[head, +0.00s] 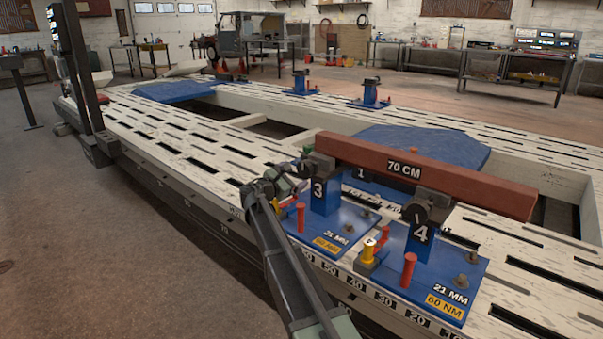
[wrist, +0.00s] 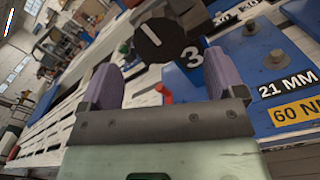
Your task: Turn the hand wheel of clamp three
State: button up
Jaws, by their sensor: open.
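Clamp three (head: 325,192) is a blue upright block marked 3 on a blue base plate. Its hand wheel (wrist: 161,40) is a dark round disc with a white line across it, seen nearly face-on in the wrist view. My gripper (head: 293,176) is close in front of the wheel in the head view. In the wrist view its two purple fingers (wrist: 162,64) are spread apart, with the wheel beyond and between their tips. The fingers are open and hold nothing. Whether they touch the wheel, I cannot tell. The arm partly covers the wheel in the head view.
Clamp four (head: 421,243) stands to the right. A red-brown beam marked 70 CM (head: 360,157) lies across both clamps. The slotted white bench (head: 190,139) is largely clear at left.

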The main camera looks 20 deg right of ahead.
jog(key=v, duration=0.5)
jog(key=shift+a, duration=0.15)
jog(key=s+a+f+m+g+y+p, duration=0.1)
jog(key=s+a+f+m+g+y, duration=0.2)
jog(key=s+f+m, duration=0.4)
jog(key=s+f+m+g+y+p, duration=0.1)
jog(key=s+f+m+g+y, duration=0.25)
jog(key=s, duration=0.55)
jog(key=s+a+r+m+g+y+p, duration=0.1)
jog(key=s+a+m+y+p, duration=0.35)
jog(key=s, duration=0.65)
jog(key=s+a+m+y+p, duration=0.1)
jog(key=s+a+m+y, duration=0.2)
jog(key=s+a+y, duration=0.5)
notch_tip(320, 180, up, 38)
jog(key=s+d+h+p, duration=0.1)
jog(key=h+p, duration=0.1)
jog(key=p, duration=3.6)
jog(key=shift+s+h, duration=0.3)
jog(key=shift+s, duration=0.1)
